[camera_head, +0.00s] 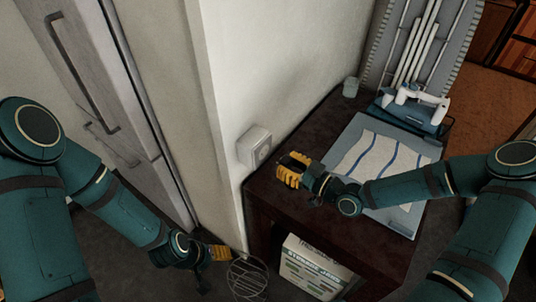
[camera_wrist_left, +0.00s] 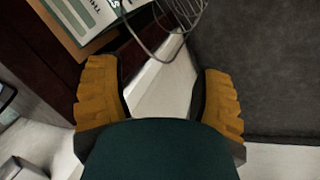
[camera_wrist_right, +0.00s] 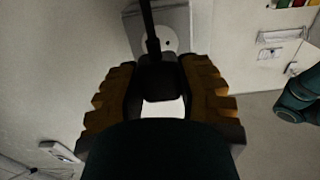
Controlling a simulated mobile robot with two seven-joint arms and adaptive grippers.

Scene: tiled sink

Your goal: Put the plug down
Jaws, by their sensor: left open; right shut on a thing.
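A black plug (camera_wrist_right: 157,82) with a dark cord (camera_wrist_right: 151,28) sits between the yellow fingers of my right gripper (camera_wrist_right: 160,75) in the right wrist view. The fingers are shut on it. In the head view my right gripper (camera_head: 293,169) is over the left edge of the dark table, just right of a pale wall socket (camera_head: 255,146); the plug is hard to make out there. The socket (camera_wrist_right: 172,38) appears beyond the plug in the right wrist view. My left gripper (camera_head: 220,253) is low near the floor, open and empty; its spread fingers show in the left wrist view (camera_wrist_left: 158,72).
A wire basket (camera_head: 247,279) and a printed box (camera_head: 313,272) are low by the table. A grey door (camera_head: 98,75) stands left.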

